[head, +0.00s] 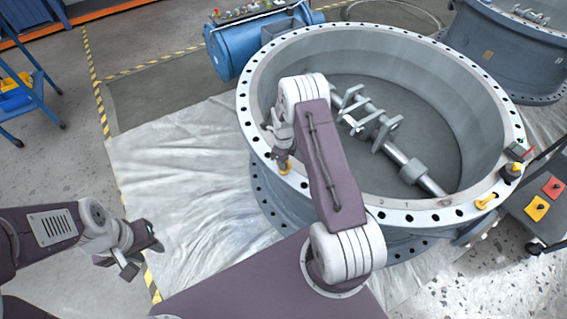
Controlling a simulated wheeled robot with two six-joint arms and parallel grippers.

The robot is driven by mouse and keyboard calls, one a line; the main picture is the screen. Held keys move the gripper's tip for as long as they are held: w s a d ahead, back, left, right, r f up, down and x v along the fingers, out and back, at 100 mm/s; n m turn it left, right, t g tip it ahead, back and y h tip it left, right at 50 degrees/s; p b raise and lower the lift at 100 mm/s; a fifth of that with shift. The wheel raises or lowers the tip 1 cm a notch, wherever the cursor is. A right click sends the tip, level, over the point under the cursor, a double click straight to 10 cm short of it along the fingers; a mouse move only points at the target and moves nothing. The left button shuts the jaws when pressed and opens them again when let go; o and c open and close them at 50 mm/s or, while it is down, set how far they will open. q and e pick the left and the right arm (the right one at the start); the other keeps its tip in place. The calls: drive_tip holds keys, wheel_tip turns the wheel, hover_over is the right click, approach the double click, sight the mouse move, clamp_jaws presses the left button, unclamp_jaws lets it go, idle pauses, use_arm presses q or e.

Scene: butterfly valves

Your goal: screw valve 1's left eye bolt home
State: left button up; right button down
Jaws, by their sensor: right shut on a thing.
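Valve 1 (262,78) is a large grey ring lying flat, with a drilled flange around its top. The left eye bolt (286,171) is small and yellow and sits at the flange's left side, partly hidden by my gripper. My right gripper (283,157) reaches down over it and is shut on it. I cannot tell how deep its thread sits. A second yellow eye bolt (485,202) is on the flange at the right. My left gripper (146,252) is open and empty over the floor at the lower left, apart from the valve.
A shaft with brackets (400,158) crosses inside the ring. A dark cart (540,215) with red and yellow pieces is at the right. Another valve (500,50) is at the back right. A pale sheet (180,170) covers the floor left of the ring.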

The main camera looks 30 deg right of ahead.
drive_tip(key=shift+w+r+m, duration=0.1)
drive_tip(key=shift+m, duration=1.8)
drive_tip(key=c, duration=1.5)
unclamp_jaws()
drive_tip(key=shift+o, duration=0.2)
wheel_tip(320, 180, up, 9)
